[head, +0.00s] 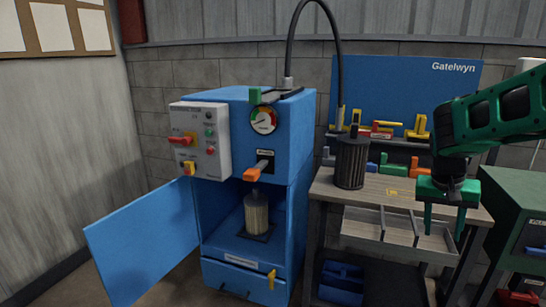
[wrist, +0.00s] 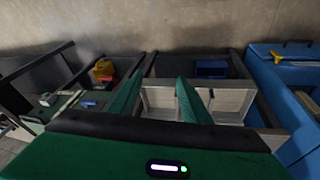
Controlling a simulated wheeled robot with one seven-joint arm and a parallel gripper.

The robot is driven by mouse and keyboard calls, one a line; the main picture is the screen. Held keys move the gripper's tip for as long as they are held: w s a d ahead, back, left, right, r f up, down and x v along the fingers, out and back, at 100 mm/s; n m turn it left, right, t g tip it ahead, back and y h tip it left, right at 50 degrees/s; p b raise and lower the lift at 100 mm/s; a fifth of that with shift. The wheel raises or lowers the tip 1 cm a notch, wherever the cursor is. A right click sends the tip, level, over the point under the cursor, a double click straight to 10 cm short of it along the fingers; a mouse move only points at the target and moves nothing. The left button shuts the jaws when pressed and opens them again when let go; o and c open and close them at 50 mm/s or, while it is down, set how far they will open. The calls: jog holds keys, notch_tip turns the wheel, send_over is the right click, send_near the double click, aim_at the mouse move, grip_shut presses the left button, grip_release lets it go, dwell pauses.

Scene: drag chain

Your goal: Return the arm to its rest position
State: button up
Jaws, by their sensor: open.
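My gripper (head: 445,215) is green and points down at the right of the head view, in front of the workbench (head: 448,205). Its two fingers are apart with nothing between them. In the wrist view the open fingers (wrist: 158,98) stand over the grey divided tray at the bench front. My green arm (head: 490,115) comes in from the right edge of the head view.
A blue cabinet (head: 275,190) stands left of the bench, its door (head: 145,245) swung open and a pale cylinder (head: 256,213) inside. A dark ribbed canister (head: 351,163) stands on the bench. A green cabinet (head: 515,200) is at right.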

jog(key=s+a+f+y, duration=0.1)
jog(key=s, duration=1.3)
jog(key=s+a+f+g+y, duration=0.1)
jog(key=s+y, duration=0.1)
jog(key=s, duration=1.1)
jog(key=shift+s+a+f, duration=0.15)
jog(key=shift+s+f, duration=0.2)
jog(key=shift+f, duration=0.05)
jog(key=c, duration=0.3)
